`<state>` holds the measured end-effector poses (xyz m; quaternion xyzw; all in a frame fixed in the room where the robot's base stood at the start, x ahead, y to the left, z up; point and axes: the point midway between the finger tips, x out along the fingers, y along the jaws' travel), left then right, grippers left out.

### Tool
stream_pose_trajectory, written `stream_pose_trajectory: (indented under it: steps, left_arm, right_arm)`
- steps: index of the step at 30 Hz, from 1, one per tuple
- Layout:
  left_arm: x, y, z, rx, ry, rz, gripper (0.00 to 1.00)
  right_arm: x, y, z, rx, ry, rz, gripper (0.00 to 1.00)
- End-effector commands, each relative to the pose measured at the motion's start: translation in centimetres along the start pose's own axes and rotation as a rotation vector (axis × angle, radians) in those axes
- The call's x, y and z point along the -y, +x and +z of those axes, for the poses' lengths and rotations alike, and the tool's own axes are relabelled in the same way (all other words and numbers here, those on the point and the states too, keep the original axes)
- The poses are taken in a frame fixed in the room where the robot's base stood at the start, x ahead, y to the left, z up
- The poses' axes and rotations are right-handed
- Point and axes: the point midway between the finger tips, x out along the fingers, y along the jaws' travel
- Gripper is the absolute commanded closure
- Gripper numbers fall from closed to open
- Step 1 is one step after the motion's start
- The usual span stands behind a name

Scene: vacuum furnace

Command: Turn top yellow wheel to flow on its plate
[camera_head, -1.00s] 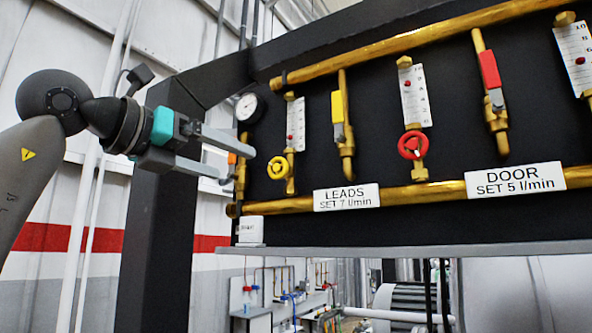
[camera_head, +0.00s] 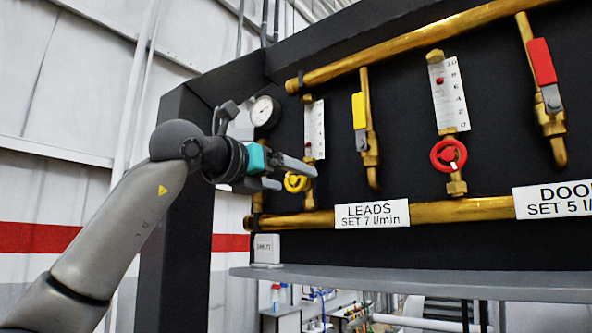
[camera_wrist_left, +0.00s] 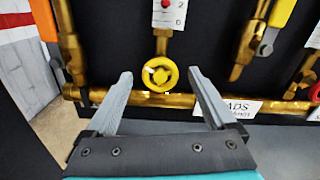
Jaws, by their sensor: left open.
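The yellow wheel (camera_head: 295,183) sits on a brass valve below a white flow gauge (camera_head: 314,130) at the left of the black panel. The gauge's numbers are too small to read in the head view. In the left wrist view the yellow wheel (camera_wrist_left: 160,74) faces me, ahead of and between my fingers. The lower end of its gauge (camera_wrist_left: 169,13) shows a red float near the 2 mark. My left gripper (camera_head: 297,177) is open and empty, in front of the wheel; its fingers (camera_wrist_left: 160,85) look apart from it. The LEADS plate (camera_head: 372,215) reads SET 7 l/min. My right gripper is not in view.
A red wheel (camera_head: 449,155) with its own gauge (camera_head: 448,92) sits to the right. A yellow lever (camera_head: 359,111) and a red lever (camera_head: 541,62) hang from brass pipes. A pressure dial (camera_head: 265,111) is at upper left. A grey ledge (camera_head: 420,283) runs below the panel.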

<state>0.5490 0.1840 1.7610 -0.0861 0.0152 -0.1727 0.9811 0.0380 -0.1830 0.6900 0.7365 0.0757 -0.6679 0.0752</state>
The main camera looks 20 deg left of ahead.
Motion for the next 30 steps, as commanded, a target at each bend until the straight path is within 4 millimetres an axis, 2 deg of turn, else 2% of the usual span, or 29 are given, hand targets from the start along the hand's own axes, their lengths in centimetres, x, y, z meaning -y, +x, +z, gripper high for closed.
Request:
stream_pose_trajectory:
  steps: [1, 6, 17, 30]
  left_arm:
    - [0.0, 0.9, 0.1, -0.004, -0.001, 0.001, 0.11]
    - [0.0, 2.4, 0.1, -0.002, -0.001, 0.0, 0.11]
    - [-0.1, 2.8, -0.1, -0.001, 0.0, 0.001, 0.11]
    - [0.0, 2.8, 0.0, 0.0, 0.0, 0.001, 0.6]
  right_arm:
    - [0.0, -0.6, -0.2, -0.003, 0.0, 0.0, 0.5]
    - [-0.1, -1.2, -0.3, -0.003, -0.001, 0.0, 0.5]
    - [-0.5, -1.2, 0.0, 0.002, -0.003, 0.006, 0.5]
    - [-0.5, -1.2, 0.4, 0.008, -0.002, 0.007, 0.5]
